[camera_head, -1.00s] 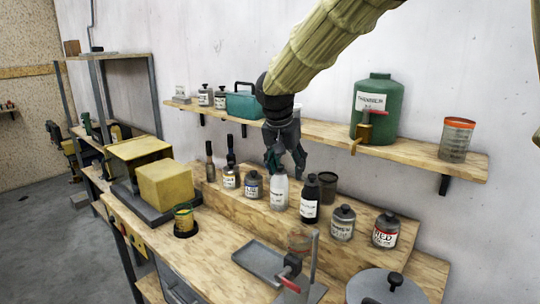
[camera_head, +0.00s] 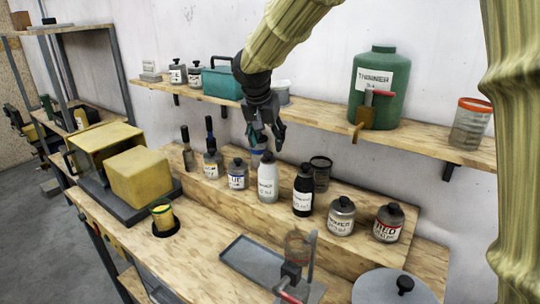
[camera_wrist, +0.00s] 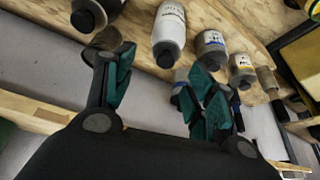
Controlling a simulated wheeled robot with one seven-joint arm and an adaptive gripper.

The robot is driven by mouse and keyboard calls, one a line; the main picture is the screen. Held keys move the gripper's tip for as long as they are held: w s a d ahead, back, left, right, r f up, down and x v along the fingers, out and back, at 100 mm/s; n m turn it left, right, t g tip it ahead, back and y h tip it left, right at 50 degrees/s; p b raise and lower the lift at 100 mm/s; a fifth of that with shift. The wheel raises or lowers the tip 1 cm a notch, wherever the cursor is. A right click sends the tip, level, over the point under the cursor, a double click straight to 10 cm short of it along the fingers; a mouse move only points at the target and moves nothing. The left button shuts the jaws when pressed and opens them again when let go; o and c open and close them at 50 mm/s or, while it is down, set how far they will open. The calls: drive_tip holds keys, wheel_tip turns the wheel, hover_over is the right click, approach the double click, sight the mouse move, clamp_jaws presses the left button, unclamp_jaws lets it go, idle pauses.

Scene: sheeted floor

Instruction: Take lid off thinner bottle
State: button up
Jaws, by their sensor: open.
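My gripper (camera_head: 266,132) is open and empty, pointing down over the back of the stepped bench. Its fingers also show in the wrist view (camera_wrist: 163,92). A large green jug (camera_head: 378,102) labelled THINNER stands on the wall shelf, right of my gripper. Below my gripper stand a white bottle (camera_head: 267,180) with a dark cap and a black bottle (camera_head: 303,193). The white bottle shows in the wrist view (camera_wrist: 170,24), beyond the fingers. A grey can (camera_head: 341,217) and a red-labelled can (camera_head: 388,224) stand further right. The small labels are too blurred to read surely.
Blue-labelled (camera_head: 238,175) and yellow-labelled (camera_head: 213,166) jars stand left of the white bottle. A bluish container (camera_head: 258,156) is partly hidden behind it. An open dark tin (camera_head: 321,170) stands behind the black bottle. The wooden shelf (camera_head: 430,150) runs along the wall.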

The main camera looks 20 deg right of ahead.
sight(267, 154)
drive_tip(key=w+f, duration=0.2)
drive_tip(key=w+f+p, duration=0.1)
drive_tip(key=w+f, duration=0.1)
drive_tip(key=shift+d+f, duration=0.15)
drive_tip(key=shift+f, duration=0.05)
drive_tip(key=shift+s+d+f+p, duration=0.15)
drive_tip(key=shift+f+p, duration=0.15)
drive_tip(key=shift+p, duration=0.2)
drive_tip(key=shift+s+d+f, duration=0.2)
drive_tip(key=shift+s+f, duration=0.1)
drive_tip(key=shift+s, duration=0.3)
drive_tip(key=shift+f, duration=0.15)
drive_tip(key=shift+w+f, duration=0.6)
drive_tip(key=shift+w, duration=0.15)
drive_tip(key=shift+s+r, duration=0.35)
drive_tip(key=shift+s, duration=0.1)
drive_tip(key=c, duration=0.7)
drive_tip(key=shift+w+f, duration=0.1)
drive_tip(key=shift+c, duration=1.2)
